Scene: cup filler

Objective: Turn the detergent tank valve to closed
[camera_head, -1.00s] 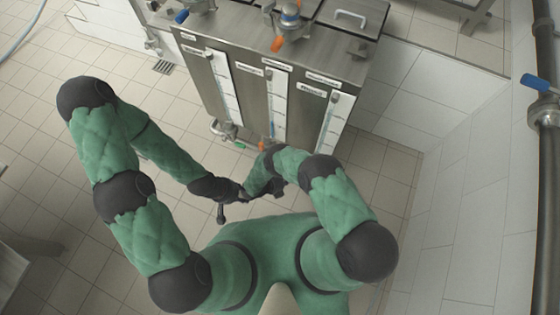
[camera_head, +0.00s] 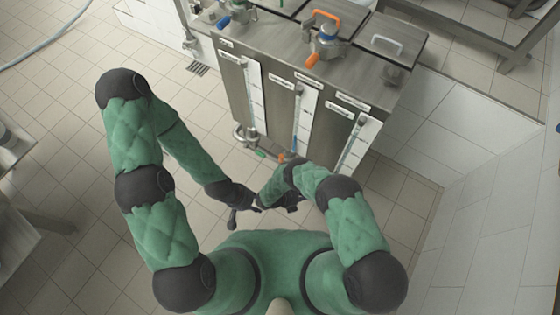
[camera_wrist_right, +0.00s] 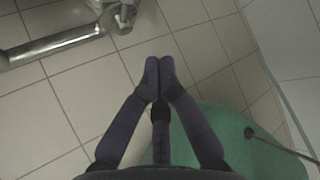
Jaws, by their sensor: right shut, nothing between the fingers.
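A steel tank unit (camera_head: 276,118) with several labelled front panels and level strips stands ahead in the head view; its labels are too small to read. Low on its front are a pipe valve with a green handle (camera_head: 262,153) and an orange handle (camera_head: 282,157), partly hidden by my right arm. I cannot tell which is the detergent valve. My left gripper (camera_head: 233,222) hangs in front of the unit, its opening unclear. My right gripper (camera_wrist_right: 159,75) is shut and empty in the right wrist view, apart from a steel pipe fitting (camera_wrist_right: 122,17) beyond it.
A steel table (camera_head: 22,215) stands at the left and a white wall (camera_head: 490,225) at the right. Tiled floor lies open to the left of the unit.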

